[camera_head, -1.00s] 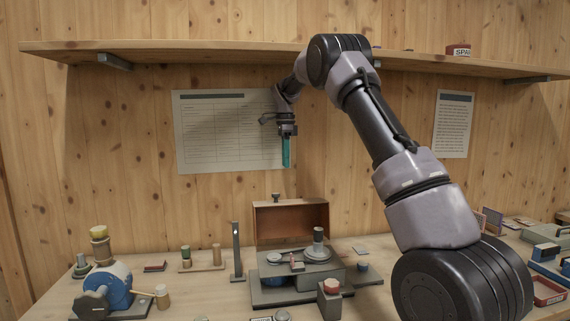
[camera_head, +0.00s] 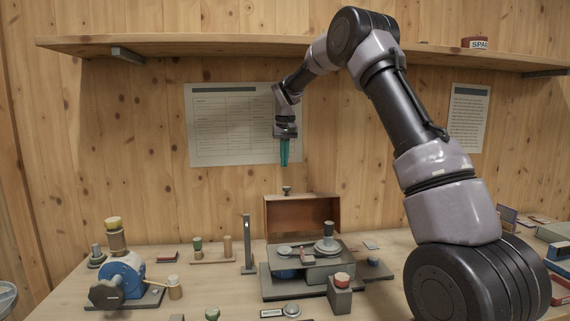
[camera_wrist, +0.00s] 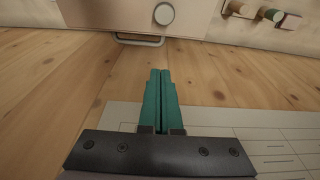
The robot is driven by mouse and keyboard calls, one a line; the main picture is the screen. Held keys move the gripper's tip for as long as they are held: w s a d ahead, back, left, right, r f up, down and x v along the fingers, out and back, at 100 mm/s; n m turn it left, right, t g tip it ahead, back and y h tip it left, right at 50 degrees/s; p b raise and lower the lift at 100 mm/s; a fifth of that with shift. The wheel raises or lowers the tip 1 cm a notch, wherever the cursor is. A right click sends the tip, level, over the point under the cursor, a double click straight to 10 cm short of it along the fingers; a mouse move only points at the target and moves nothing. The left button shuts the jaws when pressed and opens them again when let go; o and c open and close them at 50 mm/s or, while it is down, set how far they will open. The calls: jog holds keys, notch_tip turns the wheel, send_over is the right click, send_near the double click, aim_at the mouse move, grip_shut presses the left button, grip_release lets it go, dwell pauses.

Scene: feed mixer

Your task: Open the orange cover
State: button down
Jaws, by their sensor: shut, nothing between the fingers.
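The orange cover (camera_head: 302,213) stands raised behind the grey machine (camera_head: 318,289) in the head view, its brown-orange inner side facing me. A small dark knob (camera_head: 286,190) shows at its top edge. The machine's top, with a grey post and a disc, is uncovered. My gripper (camera_head: 284,162) hangs in front of the wall sheet, above the cover and apart from it. Its teal fingers point down and are shut and empty. In the wrist view, the fingers (camera_wrist: 159,100) lie side by side. The cover cannot be made out for certain there.
A blue machine (camera_head: 122,280) stands at the left of the bench. A grey upright post (camera_head: 247,243) stands just left of the cover. A red-topped block (camera_head: 341,291) is in front of the machine. A shelf (camera_head: 230,45) runs along the wall above.

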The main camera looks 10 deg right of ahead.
aim_at(287, 188)
jog(key=f, duration=0.5)
jog(key=w+f, duration=0.1)
jog(key=f, duration=0.1)
jog(key=shift+f, duration=0.3)
jog(key=shift+s+r, duration=0.2)
jog(key=shift+s, duration=0.75)
jog(key=shift+s+r, duration=0.15)
jog(key=shift+s, duration=0.8)
jog(key=s+t, duration=0.1)
jog(key=s, duration=0.1)
jog(key=s+r, duration=0.1)
jog(key=s+r+t, duration=0.1)
jog(key=s, duration=0.1)
jog(key=shift+s+r+t, duration=0.15)
jog(key=shift+s+t, duration=0.15)
jog(key=shift+s, duration=0.05)
jog(key=shift+s+r, duration=0.1)
jog(key=shift+s, duration=0.4)
